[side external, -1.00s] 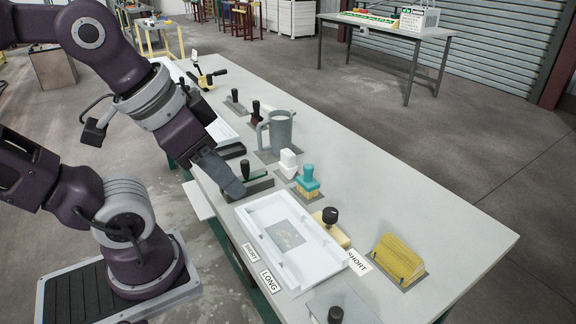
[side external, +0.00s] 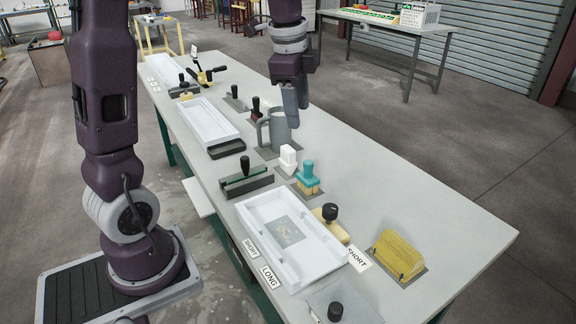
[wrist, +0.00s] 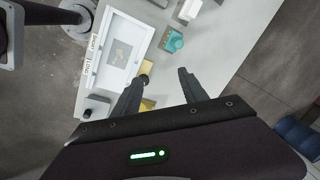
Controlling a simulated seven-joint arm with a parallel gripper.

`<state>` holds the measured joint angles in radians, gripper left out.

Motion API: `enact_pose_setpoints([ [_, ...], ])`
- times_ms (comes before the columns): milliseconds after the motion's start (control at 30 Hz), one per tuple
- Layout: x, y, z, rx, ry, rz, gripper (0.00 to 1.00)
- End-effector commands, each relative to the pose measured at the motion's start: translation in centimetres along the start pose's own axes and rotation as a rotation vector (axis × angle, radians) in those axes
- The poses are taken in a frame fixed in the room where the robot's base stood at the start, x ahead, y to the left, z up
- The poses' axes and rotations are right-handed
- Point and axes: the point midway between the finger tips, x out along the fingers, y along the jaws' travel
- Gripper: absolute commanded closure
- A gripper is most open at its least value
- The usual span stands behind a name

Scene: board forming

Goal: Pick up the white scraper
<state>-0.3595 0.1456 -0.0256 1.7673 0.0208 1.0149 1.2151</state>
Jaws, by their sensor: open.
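The white scraper (side external: 288,157) stands upright on a grey pad, between the grey mug and the teal brush in the side view. In the wrist view a white piece near the top edge (wrist: 188,10) appears to be the same scraper. My gripper (side external: 296,112) is open and empty. It points down beside the grey mug in the side view, above and behind the scraper, and is apart from it. In the wrist view the two fingers (wrist: 160,77) are spread, with the scraper beyond their tips.
The grey mug (side external: 280,130) overlaps my gripper in the side view. The teal brush (side external: 308,174) stands close to the scraper.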

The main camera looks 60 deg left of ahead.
Motion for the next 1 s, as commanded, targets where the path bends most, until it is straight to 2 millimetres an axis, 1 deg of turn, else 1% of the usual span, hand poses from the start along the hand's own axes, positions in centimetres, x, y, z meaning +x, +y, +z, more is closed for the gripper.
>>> enact_pose_setpoints([
  [33,3.1,-3.3,1.1,0.102,-0.021,0.045,0.49],
  [67,4.8,-5.1,1.9,0.179,-0.027,0.068,0.49],
  [100,7.3,-7.1,3.0,0.277,-0.030,0.101,0.49],
  [167,10.7,-9.6,4.9,0.405,-0.025,0.142,0.49],
  [200,12.8,-10.6,6.0,0.478,-0.018,0.165,0.49],
  [300,16.5,-12.2,8.2,0.608,0.001,0.203,0.49],
  [433,18.6,-12.7,9.2,0.675,0.013,0.220,0.49],
  [567,20.4,-12.4,9.3,0.680,0.014,0.222,0.49],
  [700,23.1,-12.5,9.4,0.680,0.013,0.223,0.49],
  [800,24.6,-12.3,9.5,0.679,0.014,0.221,0.49],
  [900,25.3,-12.2,9.5,0.679,0.013,0.219,0.49],
  [1000,25.3,-12.2,9.5,0.679,0.013,0.218,0.49],
])
